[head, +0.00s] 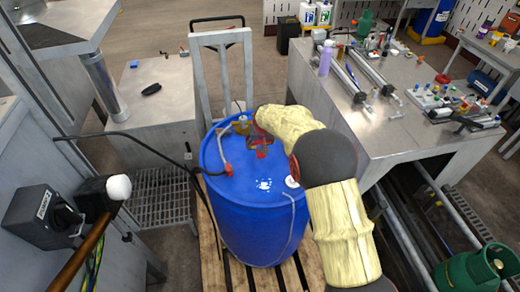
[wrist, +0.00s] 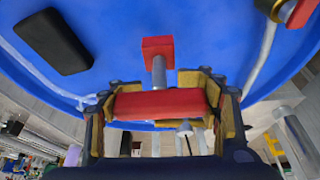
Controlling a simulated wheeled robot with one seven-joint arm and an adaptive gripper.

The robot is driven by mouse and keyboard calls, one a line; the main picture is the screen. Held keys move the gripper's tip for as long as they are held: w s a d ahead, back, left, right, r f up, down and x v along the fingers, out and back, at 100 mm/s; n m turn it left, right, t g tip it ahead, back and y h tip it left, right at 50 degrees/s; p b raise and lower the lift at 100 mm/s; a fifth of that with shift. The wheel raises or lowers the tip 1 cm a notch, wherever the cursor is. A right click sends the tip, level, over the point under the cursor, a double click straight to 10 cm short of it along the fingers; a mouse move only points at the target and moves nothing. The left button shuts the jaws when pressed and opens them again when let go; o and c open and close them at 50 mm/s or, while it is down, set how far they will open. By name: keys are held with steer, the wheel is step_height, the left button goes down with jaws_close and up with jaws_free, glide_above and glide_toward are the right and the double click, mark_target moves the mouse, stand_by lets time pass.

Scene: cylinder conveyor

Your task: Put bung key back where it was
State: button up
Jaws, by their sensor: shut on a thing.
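The bung key (wrist: 158,103) is red with a steel shaft and a smaller red block at its far end. My gripper (wrist: 160,105) is shut on its red bar, which lies between the yellow-padded fingers in the wrist view. The shaft points away from the fingers, over the blue drum top. In the head view my gripper (head: 258,148) is over the far part of the blue drum (head: 250,215), and the key is mostly hidden there; only red bits show. I cannot tell whether the key touches the drum.
A black block-like thing (wrist: 50,40) shows against the drum top. A hose with a red fitting (head: 226,169) runs at the drum's left. A grey table (head: 165,110) with a few small items stands left. A cluttered workbench (head: 330,105) stands right. A green gas cylinder (head: 478,270) is front right.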

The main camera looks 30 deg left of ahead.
mark_target(260, 150)
steer(key=shift+f+p, duration=0.35)
steer(key=shift+f, duration=1.25)
steer(key=shift+f, duration=0.15)
steer(key=o, duration=2)
steer(key=shift+c, duration=0.2)
steer(key=shift+r, duration=0.3)
steer(key=b+v, duration=0.1)
steer(key=v, duration=1)
steer(key=shift+s+r, duration=0.15)
steer(key=shift+r, duration=0.2)
steer(key=shift+d, duration=0.1)
